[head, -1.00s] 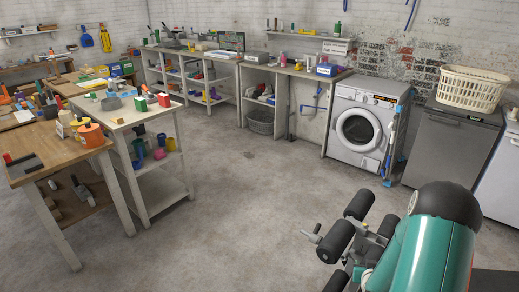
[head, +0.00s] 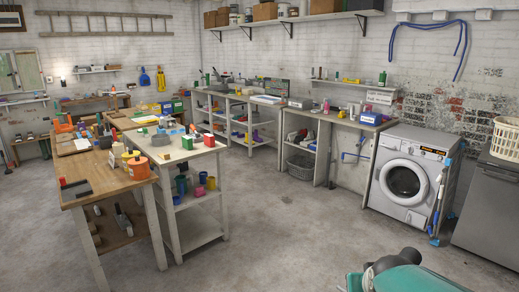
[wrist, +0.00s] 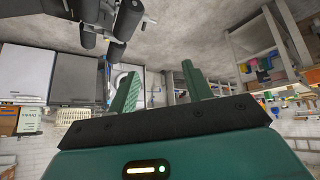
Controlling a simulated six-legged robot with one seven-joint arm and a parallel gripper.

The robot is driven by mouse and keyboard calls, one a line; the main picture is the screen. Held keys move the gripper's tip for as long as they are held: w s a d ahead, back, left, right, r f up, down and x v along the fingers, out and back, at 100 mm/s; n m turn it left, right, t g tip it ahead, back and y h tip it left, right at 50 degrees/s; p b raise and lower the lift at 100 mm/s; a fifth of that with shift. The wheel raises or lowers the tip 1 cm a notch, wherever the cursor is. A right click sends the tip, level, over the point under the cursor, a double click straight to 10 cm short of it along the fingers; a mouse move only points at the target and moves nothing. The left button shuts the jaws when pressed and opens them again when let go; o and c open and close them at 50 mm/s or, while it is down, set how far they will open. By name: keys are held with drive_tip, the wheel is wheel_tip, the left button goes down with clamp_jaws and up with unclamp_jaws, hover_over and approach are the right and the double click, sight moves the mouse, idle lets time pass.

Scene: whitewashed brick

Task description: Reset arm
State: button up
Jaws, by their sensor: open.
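My gripper (wrist: 160,68) shows in the wrist view with its two green fingers apart and nothing between them. The wrist picture is upside down, with the floor at the top and the shelves and wall lower down. In the head view, only a green and dark part of my arm (head: 405,275) shows at the bottom right edge. The gripper's fingers are out of that view.
A wooden workbench (head: 112,183) and a white-topped table (head: 190,150) with tools and pots stand at left. A washing machine (head: 408,178) and a grey appliance (head: 490,215) line the right wall. The concrete floor (head: 300,225) between is clear.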

drive_tip(key=s+a+r+y, duration=0.1)
drive_tip(key=s+a+r, duration=0.2)
drive_tip(key=s, duration=0.4)
drive_tip(key=s+a+r+n+g, duration=0.1)
drive_tip(key=s+a+r, duration=0.2)
drive_tip(key=s+a, duration=0.2)
drive_tip(key=s, duration=0.2)
drive_tip(key=shift+s+a+g+y, duration=0.3)
drive_tip(key=shift+s+a+y, duration=0.1)
drive_tip(key=shift+r, duration=0.1)
drive_tip(key=c, duration=0.3)
drive_tip(key=shift+d, duration=0.1)
